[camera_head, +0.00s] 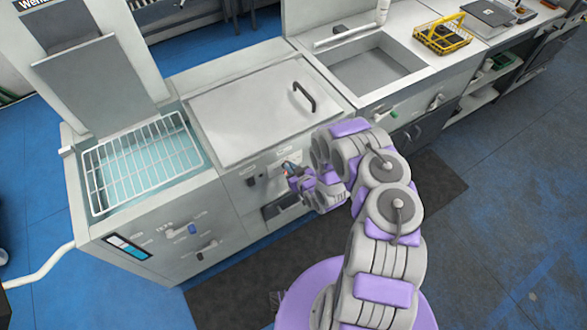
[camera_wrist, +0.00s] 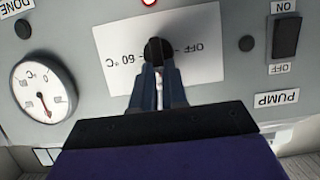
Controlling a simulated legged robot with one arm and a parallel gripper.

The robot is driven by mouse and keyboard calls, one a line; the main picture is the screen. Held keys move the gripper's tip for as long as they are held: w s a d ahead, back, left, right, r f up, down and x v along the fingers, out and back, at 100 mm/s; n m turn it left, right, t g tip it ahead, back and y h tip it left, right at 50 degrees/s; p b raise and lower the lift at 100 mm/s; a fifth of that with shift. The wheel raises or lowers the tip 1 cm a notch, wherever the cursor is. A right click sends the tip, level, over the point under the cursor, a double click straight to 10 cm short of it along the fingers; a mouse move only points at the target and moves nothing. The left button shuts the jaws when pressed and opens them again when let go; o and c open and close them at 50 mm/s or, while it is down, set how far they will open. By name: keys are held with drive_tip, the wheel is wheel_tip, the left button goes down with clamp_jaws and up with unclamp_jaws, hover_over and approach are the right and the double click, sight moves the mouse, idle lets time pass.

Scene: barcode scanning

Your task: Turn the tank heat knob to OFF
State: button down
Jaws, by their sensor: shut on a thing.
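The tank heat knob (camera_wrist: 157,50) is small and black. It sits on a white label plate (camera_wrist: 115,50) that reads OFF and 60 °C, upside down in the wrist view. My gripper (camera_wrist: 158,68) is shut on the knob, with one finger on each side. The fingers hide part of the knob, and I cannot make out its pointer. In the head view my gripper (camera_head: 288,170) is at the front panel below the grey lid (camera_head: 255,110); the knob cannot be made out there.
A round temperature gauge (camera_wrist: 42,90) and a black PUMP switch (camera_wrist: 286,38) flank the plate. In the head view, a wire basket (camera_head: 140,165) sits in an open tank at left. A sink (camera_head: 370,75) and yellow basket (camera_head: 443,35) are at right.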

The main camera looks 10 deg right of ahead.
drive_tip(key=shift+s+a+f, duration=0.1)
drive_tip(key=shift+s, duration=0.05)
drive_tip(key=n+t+h+b, duration=0.1)
drive_tip(key=n+h+b, duration=0.1)
drive_tip(key=n+b, duration=0.2)
drive_tip(key=a+f+n+t+h+b, duration=0.1)
drive_tip(key=n+t+h+b, duration=0.1)
drive_tip(key=n+b, duration=0.2)
drive_tip(key=a+f+n+t+h+b, duration=0.1)
drive_tip(key=n+t+b, duration=0.1)
drive_tip(key=n+b, duration=0.3)
drive_tip(key=shift+s+f+h, duration=0.2)
drive_tip(key=shift+s+h, duration=0.1)
drive_tip(key=shift+h, duration=0.1)
idle(0.3)
drive_tip(key=shift+r+n, duration=0.1)
drive_tip(key=shift+n, duration=0.2)
